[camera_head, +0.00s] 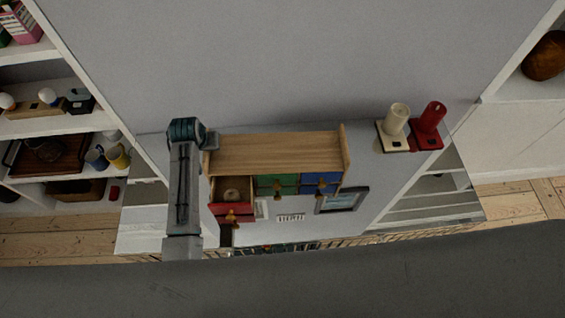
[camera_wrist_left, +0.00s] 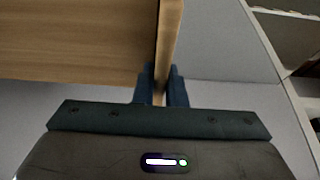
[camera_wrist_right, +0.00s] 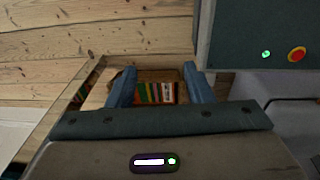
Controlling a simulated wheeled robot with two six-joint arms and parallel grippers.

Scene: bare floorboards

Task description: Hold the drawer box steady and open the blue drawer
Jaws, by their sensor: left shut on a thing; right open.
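The wooden drawer box (camera_head: 275,148) stands on a light surface against the wall. Its front has a red drawer (camera_head: 234,211) at left, a green drawer (camera_head: 277,184) in the middle and the blue drawer (camera_head: 320,183) at right. The red drawer is pulled out with a roundish brown thing inside. The blue drawer looks closed, with a brown knob. My left gripper (camera_head: 209,140) is shut on the box's left side panel; the left wrist view shows the fingers (camera_wrist_left: 160,85) either side of that panel. My right gripper (camera_wrist_right: 160,82) is open and empty, outside the head view.
Open shelves (camera_head: 50,130) hold mugs and a tray at left. Several books (camera_wrist_right: 157,93) show below my right gripper.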

